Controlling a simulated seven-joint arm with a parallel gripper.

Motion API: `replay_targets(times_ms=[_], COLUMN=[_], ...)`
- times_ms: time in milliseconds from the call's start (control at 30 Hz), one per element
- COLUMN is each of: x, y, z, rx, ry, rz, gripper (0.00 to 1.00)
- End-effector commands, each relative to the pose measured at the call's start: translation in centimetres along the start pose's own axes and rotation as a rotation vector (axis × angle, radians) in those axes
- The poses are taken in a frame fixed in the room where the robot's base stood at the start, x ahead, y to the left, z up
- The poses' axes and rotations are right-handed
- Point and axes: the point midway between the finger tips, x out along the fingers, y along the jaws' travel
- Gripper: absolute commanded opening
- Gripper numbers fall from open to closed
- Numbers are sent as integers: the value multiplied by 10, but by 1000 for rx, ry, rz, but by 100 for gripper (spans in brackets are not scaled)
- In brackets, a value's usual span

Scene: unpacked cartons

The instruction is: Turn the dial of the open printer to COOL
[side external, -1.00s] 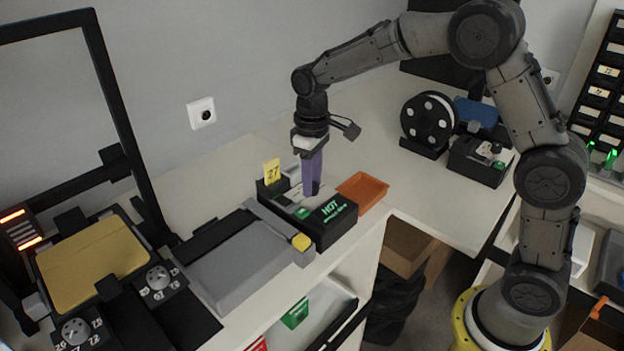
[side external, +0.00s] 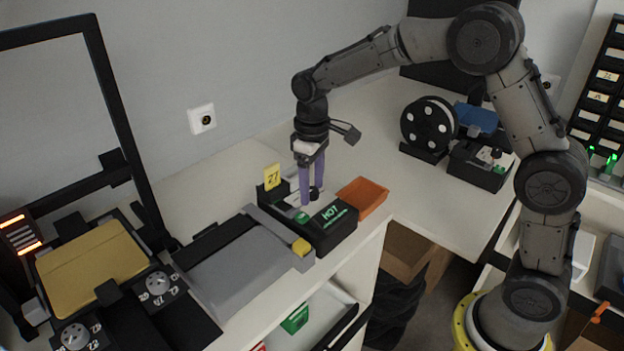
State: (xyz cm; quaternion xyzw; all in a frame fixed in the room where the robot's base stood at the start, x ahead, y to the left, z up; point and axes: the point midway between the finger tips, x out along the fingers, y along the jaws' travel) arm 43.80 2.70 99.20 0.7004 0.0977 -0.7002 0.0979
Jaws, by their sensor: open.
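An open-framed printer with a gold bed (side external: 92,268) stands at the left. It has two grey dials, one at the bed's right corner (side external: 157,283) and one at its front (side external: 75,336); numbers surround them, and I cannot read COOL there. A black box (side external: 322,236) in the middle carries a green label that seems to read HOT and a green button (side external: 302,217). My gripper (side external: 311,194) is open, pointing down over this box. Its two purple fingers are low, beside a small black knob (side external: 316,193); contact cannot be told.
A yellow tag (side external: 271,176) marked 27 stands behind the box, and an orange tray (side external: 362,195) sits right of it. A grey slab (side external: 240,272) lies to its left. A spool (side external: 429,124) and another black box (side external: 480,165) stand farther back. The bench between them is clear.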

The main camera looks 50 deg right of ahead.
Motion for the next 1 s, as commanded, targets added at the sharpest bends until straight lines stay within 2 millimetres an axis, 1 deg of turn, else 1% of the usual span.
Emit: replay_targets(times_ms=[67, 167, 267, 500, 600, 700, 833, 1000], x=[-3, -14, -31, -84, -104, -119, -132, -138], y=[0, 0, 0, 0, 0, 0, 0, 0], z=[0, -1, -1, -1, -1, -1, 0, 0], rx=[0, 0, 0, 0, 0, 0, 0, 0], ry=[1, 3, 6, 6, 6, 5, 2, 0], rz=[0, 1, 1, 1, 1, 1, 1, 0], gripper=[66, 66, 66, 66, 66, 66, 66, 66])
